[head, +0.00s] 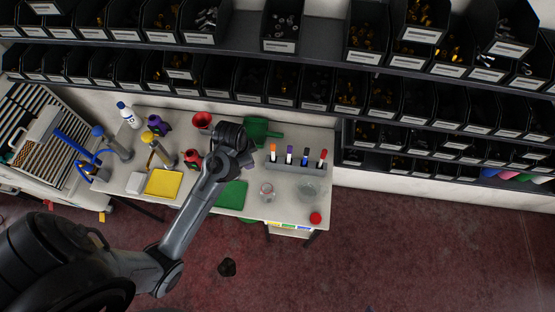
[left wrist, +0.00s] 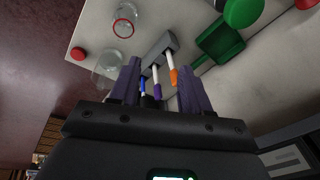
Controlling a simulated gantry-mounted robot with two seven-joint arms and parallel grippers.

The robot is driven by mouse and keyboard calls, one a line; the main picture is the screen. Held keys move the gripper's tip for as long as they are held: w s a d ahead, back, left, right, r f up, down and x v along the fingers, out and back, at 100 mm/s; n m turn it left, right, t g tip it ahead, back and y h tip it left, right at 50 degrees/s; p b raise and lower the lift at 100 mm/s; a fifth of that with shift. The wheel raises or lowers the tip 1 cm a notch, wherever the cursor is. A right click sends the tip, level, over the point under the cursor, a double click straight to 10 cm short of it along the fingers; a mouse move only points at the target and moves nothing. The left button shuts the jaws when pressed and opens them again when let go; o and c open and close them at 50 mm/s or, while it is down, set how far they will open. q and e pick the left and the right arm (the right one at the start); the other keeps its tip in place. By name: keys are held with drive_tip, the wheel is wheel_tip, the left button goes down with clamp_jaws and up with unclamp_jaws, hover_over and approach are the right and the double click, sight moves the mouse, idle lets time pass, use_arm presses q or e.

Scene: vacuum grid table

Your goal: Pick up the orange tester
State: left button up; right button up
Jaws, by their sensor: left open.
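The orange tester (head: 272,152), a white stick with an orange cap, stands in a grey rack (head: 293,169) at its left end, beside purple (head: 289,154), blue (head: 305,157) and red (head: 322,158) ones. In the left wrist view, my left gripper (left wrist: 160,80) is open. The orange tester (left wrist: 174,77) appears between its fingers, nearer the right one; purple and blue testers also show between them. Whether any finger touches a tester cannot be told. My right gripper is not in view.
Shelves of black bins (head: 240,76) rise behind the table.

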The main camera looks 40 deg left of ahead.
use_arm(q)
drive_tip(key=w+a+f+m+h+b, duration=0.2)
drive_tip(key=w+a+f+m+b, duration=0.15)
drive_tip(key=w+f+b, duration=0.35)
drive_tip(key=m+h+b, duration=0.2)
drive_tip(key=b, duration=0.1)
hover_over(273, 156)
drive_tip(key=a, duration=0.2)
wheel_tip(273, 156, down, 2)
drive_tip(key=shift+s+d+x, duration=0.15)
drive_tip(key=shift+x, duration=1.45)
drive_tip(key=shift+s+d+x, duration=0.1)
drive_tip(key=shift+s+x, duration=0.05)
drive_tip(key=shift+x, duration=1.45)
clamp_jaws()
